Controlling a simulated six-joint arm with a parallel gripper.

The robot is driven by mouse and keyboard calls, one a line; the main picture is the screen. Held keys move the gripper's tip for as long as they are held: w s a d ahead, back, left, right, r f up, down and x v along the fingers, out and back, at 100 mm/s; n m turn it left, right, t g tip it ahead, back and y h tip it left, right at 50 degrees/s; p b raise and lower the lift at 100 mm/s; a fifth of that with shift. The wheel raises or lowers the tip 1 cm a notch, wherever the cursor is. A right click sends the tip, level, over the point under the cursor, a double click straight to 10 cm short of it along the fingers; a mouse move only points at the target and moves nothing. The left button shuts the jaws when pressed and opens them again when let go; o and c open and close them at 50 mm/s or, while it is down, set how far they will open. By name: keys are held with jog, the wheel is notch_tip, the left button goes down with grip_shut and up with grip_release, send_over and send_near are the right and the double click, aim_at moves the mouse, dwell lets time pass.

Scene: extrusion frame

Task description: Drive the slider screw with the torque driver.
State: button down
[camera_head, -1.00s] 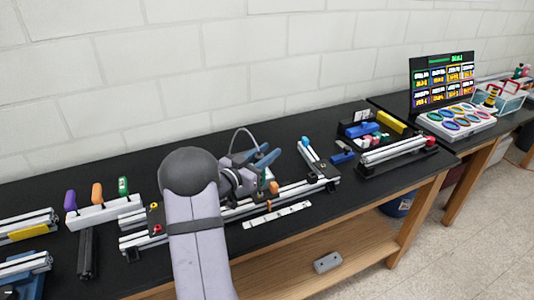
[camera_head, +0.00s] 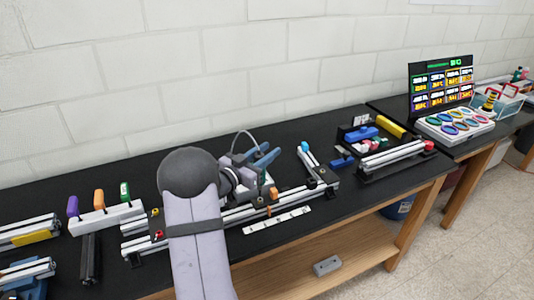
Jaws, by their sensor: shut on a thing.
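My gripper (camera_head: 264,161), with blue fingers, hangs over the middle of the long aluminium extrusion frame (camera_head: 244,212) on the black bench. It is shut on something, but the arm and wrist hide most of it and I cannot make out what. A small orange piece (camera_head: 274,193) with a dark part below it is at the rail, just below the fingers. Whether it touches the gripper is unclear. I cannot pick out the slider screw. A white rack (camera_head: 107,217) at the left holds a purple handle (camera_head: 73,206), an orange handle (camera_head: 99,199) and a green handle (camera_head: 124,191).
A white marked strip (camera_head: 276,221) lies in front of the rail. A blue-tipped bar (camera_head: 308,160) stands at the rail's right end. A parts tray (camera_head: 364,137) and another extrusion assembly (camera_head: 393,155) are farther right. A screen (camera_head: 441,81) stands behind coloured cups.

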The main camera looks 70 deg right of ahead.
jog(key=shift+r, duration=0.15)
notch_tip(320, 180, up, 3)
jog(key=shift+f+p, duration=0.1)
jog(key=shift+p, duration=0.95)
jog(key=shift+w, duration=0.1)
